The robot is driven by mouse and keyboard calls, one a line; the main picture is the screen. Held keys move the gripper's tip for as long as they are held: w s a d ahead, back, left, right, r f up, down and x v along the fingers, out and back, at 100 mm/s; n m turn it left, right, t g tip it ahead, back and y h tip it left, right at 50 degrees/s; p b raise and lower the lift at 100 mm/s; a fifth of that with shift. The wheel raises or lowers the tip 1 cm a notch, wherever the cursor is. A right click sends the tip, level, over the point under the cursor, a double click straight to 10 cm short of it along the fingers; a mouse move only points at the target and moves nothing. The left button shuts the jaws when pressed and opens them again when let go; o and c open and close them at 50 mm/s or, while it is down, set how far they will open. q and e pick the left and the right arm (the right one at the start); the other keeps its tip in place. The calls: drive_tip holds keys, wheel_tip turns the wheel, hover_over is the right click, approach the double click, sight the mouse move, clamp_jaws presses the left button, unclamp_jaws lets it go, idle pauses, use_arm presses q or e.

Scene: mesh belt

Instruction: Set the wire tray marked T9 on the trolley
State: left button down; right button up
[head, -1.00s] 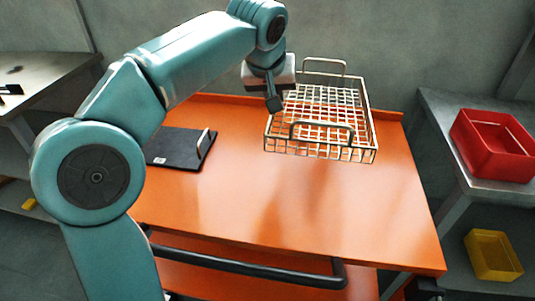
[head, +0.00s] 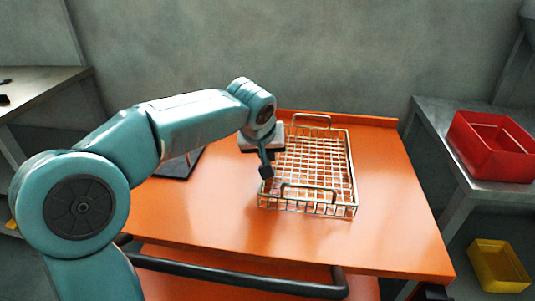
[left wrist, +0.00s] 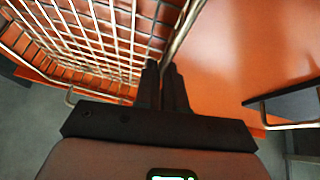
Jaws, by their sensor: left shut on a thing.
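The wire tray (head: 312,160), a pale metal basket with a looped handle at each end, is over the orange trolley (head: 210,220). It looks level and at or very near the trolley top; I cannot tell whether it touches. No T9 mark is readable. My left gripper (head: 266,168) is shut on the tray's left side rim. In the left wrist view my left gripper's fingers (left wrist: 163,80) close on the rim of the tray mesh (left wrist: 100,45). My right gripper is not in view.
A black flat board with a handle (head: 178,166) lies on the trolley left of the tray, partly behind my arm. A red bin (head: 492,148) stands on a grey bench at right, a yellow bin (head: 498,266) below. The trolley's front and right areas are clear.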

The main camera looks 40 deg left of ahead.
use_arm(q)
drive_tip(key=c, duration=1.6)
unclamp_jaws()
drive_tip(key=shift+f, duration=0.2)
drive_tip(key=o, duration=0.4)
drive_tip(key=shift+r, duration=0.1)
drive_tip(key=shift+r, duration=0.3)
drive_tip(key=p+v, duration=0.3)
drive_tip(key=v, duration=0.8)
drive_tip(key=shift+s+r, duration=0.2)
drive_tip(key=shift+r, duration=0.1)
